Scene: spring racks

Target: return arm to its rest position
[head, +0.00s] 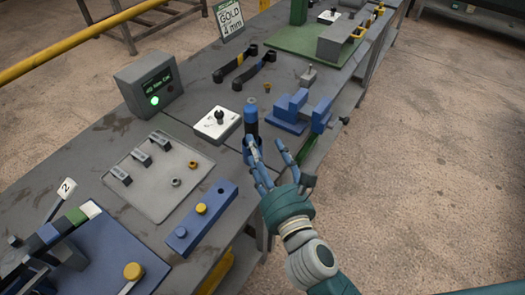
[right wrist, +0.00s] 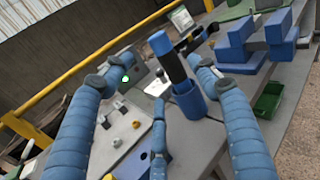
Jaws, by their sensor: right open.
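My right gripper (head: 266,152) has blue jointed fingers and is open at the front edge of the grey workbench. It also shows in the right wrist view (right wrist: 150,78), with its fingers spread. A dark cylinder with a blue top (head: 251,112) stands upright just beyond the fingertips. In the right wrist view the cylinder (right wrist: 174,62) stands in a blue round holder (right wrist: 188,100), between the spread fingers in the picture. No finger is clearly closed on it; whether one touches the holder, I cannot tell. My left gripper is in neither view.
A blue vise-like block (head: 290,112) stands right of the cylinder. A white box with a black knob (head: 218,125), a display box with a green light (head: 150,85) and a grey plate (head: 150,190) lie left. A blue bar (head: 203,217) lies near the front edge. Open floor is right.

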